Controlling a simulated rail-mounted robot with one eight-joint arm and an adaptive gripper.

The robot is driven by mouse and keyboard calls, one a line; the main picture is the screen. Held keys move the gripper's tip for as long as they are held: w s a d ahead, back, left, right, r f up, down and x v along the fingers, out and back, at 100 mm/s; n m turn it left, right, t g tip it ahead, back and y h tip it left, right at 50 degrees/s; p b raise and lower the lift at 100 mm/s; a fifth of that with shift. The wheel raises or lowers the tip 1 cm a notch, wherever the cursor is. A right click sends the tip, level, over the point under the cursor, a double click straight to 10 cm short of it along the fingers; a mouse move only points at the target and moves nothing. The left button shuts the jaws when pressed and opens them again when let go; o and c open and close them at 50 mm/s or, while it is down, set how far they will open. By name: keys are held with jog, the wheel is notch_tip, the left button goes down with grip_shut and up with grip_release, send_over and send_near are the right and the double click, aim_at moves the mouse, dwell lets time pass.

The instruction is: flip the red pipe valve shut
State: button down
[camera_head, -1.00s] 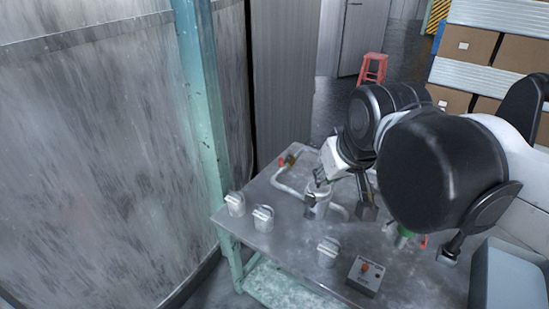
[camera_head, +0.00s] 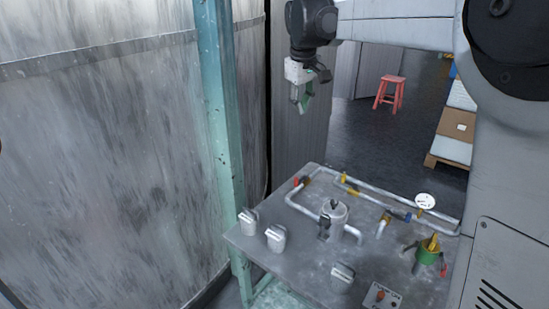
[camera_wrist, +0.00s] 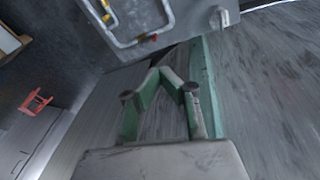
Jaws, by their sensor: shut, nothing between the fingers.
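The red valve handle (camera_head: 297,182) is on the bent silver pipe (camera_head: 295,200) at the back left of the metal table. It stands up beside an orange-brown joint. In the wrist view, the red handle (camera_wrist: 153,37) is small, near the pipe's corner, beyond the fingertips. My gripper (camera_head: 302,104) is raised in the air above and behind the table's back left corner, clear of the valve. Its fingers (camera_wrist: 165,73) come together in the wrist view with nothing held. The exact angle of the handle is hard to tell.
The table (camera_head: 310,268) carries a grey canister (camera_head: 336,218), metal weights (camera_head: 276,238), a green-and-yellow valve with a red handle (camera_head: 429,250), a gauge (camera_head: 425,201) and a button box (camera_head: 382,297). A green post (camera_head: 222,130) rises at its left. A red stool (camera_head: 390,92) stands behind.

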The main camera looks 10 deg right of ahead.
jog(key=w+a+f+n+g+h, duration=0.1)
jog(key=w+a+f+n+g, duration=0.1)
jog(key=w+f, duration=0.65)
jog(key=w+a+f+n+g, duration=0.1)
jog(key=w+f+n, duration=0.1)
jog(key=w+f, duration=0.7)
jog(key=w+a+f+n+g+b, duration=0.1)
jog(key=w+f, duration=0.2)
jog(key=f, duration=0.6)
jog(key=shift+f, duration=0.4)
jog(key=shift+a+f, duration=0.1)
jog(key=s+d+f+b, duration=0.3)
jog(key=d+f, duration=0.2)
jog(key=f, duration=0.4)
jog(key=shift+s+d+f+b, duration=0.15)
jog(key=shift+s+f+b, duration=0.15)
jog(key=shift+b, duration=0.1)
